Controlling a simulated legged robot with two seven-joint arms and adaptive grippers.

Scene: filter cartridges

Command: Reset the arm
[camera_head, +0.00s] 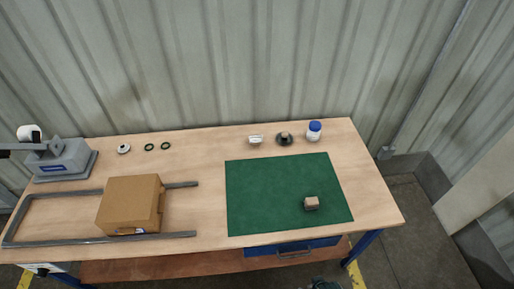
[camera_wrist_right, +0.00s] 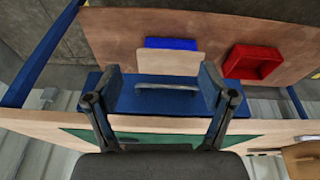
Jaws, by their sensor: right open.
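My right gripper (camera_wrist_right: 160,82) is open in the right wrist view, its two dark fingers spread wide with nothing between them. Behind the gap is the blue drawer (camera_wrist_right: 140,103) with its grey handle (camera_wrist_right: 168,87), under the table's front edge. The fingers look apart from the handle, though the exact distance is hard to tell. In the head view, a small dark part of what seems to be my right arm (camera_head: 322,284) shows at the bottom edge, in front of the table. My left gripper is in neither view.
The workbench (camera_head: 200,215) holds a green mat (camera_head: 270,195) with a small brownish block (camera_head: 311,203), a cardboard box (camera_head: 128,204) inside a grey frame (camera_head: 50,194), a grey press (camera_head: 62,155), rings, and a blue-capped bottle (camera_head: 314,131). A red bin (camera_wrist_right: 252,62) sits on the lower shelf.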

